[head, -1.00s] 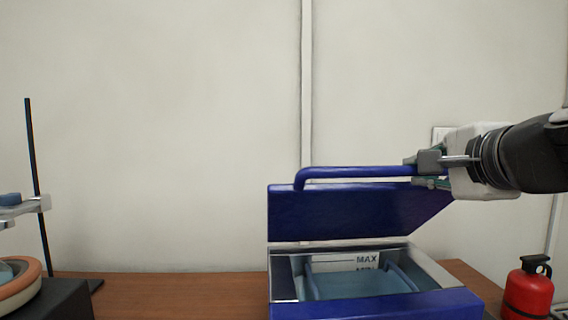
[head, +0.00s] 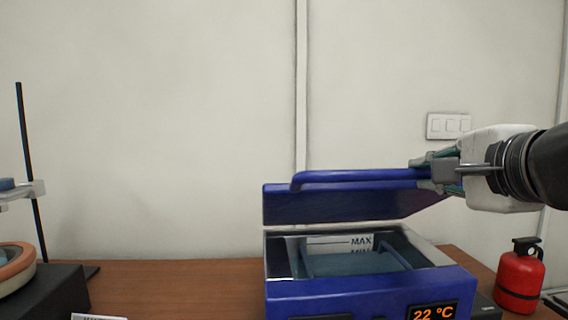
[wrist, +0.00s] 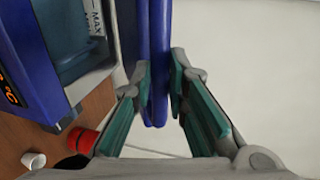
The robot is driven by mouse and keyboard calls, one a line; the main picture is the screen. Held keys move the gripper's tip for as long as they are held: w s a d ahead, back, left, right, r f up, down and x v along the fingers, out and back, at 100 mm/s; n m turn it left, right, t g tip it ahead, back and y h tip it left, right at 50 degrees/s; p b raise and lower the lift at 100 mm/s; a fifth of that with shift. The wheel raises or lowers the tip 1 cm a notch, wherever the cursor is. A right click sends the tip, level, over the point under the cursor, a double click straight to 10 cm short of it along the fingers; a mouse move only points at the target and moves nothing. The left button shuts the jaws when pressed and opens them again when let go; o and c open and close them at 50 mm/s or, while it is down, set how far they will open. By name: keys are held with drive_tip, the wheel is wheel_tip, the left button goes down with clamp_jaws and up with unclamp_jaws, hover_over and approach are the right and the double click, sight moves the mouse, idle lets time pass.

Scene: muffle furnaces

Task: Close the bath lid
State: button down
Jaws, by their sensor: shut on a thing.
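The bath (head: 350,292) is a blue box on the bench with an open basin holding bluish liquid and a MAX mark inside. Its blue lid (head: 335,206) is partly open, tilted above the basin with a gap at the front. A blue bar handle (head: 360,176) runs along the lid. My gripper (head: 432,172) is shut on the right end of the handle. In the wrist view, the green-padded fingers (wrist: 163,88) stand on either side of the blue handle (wrist: 160,50). The lid's hinge is hidden.
A red bottle (head: 520,277) stands right of the bath, below my arm. A black stand with a bowl (head: 14,268) is at the far left. The wooden bench (head: 170,282) between them is mostly clear. A wall with a switch plate (head: 449,125) is behind.

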drive_tip(key=shift+s+a+f+b, duration=0.1)
drive_tip(key=shift+s+f+b, duration=0.4)
drive_tip(key=shift+f, duration=0.25)
drive_tip(key=shift+s+a+f+b, duration=0.1)
drive_tip(key=shift+s+f+b, duration=0.4)
drive_tip(key=shift+f, duration=0.25)
drive_tip(key=shift+s+a+f+b, duration=0.1)
drive_tip(key=shift+s+f+b, duration=0.35)
drive_tip(key=shift+f, duration=0.3)
drive_tip(key=f+b, duration=0.1)
drive_tip(key=s+f+b, duration=0.1)
drive_tip(key=f, duration=0.1)
drive_tip(key=s+f+b, duration=0.1)
drive_tip(key=f, duration=0.1)
drive_tip(key=shift+s+d+f+b, duration=0.1)
drive_tip(key=shift+s+b, duration=0.1)
drive_tip(key=shift+b, duration=0.15)
drive_tip(key=c, duration=1.8)
unclamp_jaws()
drive_tip(key=shift+o, duration=0.2)
